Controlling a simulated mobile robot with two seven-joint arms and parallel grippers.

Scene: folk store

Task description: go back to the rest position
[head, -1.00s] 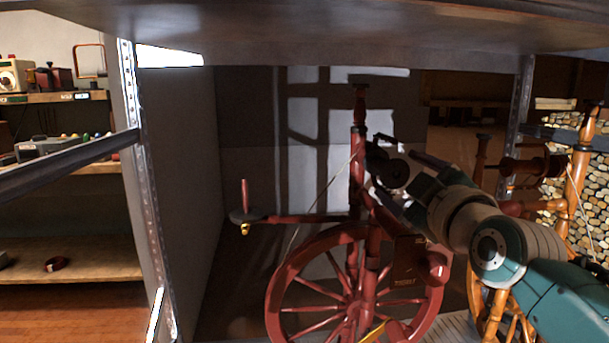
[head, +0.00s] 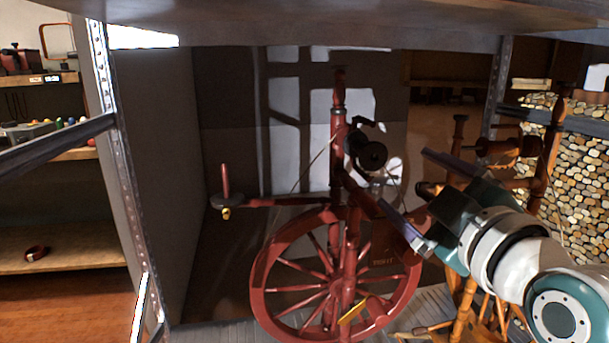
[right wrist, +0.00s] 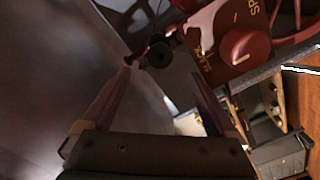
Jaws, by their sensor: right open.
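My right gripper (head: 412,192) comes in from the right in the head view. Its two fingers are apart, with nothing seen between them. It is in front of and to the right of the red spinning wheel (head: 262,291), whose lower right side my arm partly covers. In the right wrist view the open fingers of my right gripper (right wrist: 160,85) point toward a dark round part, and red parts of the spinning wheel (right wrist: 246,46) show at the upper right. My left gripper is in neither view.
A shelf board (head: 300,22) spans the top, with metal posts (head: 103,75) at its sides. A wooden spinning wheel (head: 537,185) stands at the right, partly behind my arm. Shelves with small goods (head: 45,128) are at the left.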

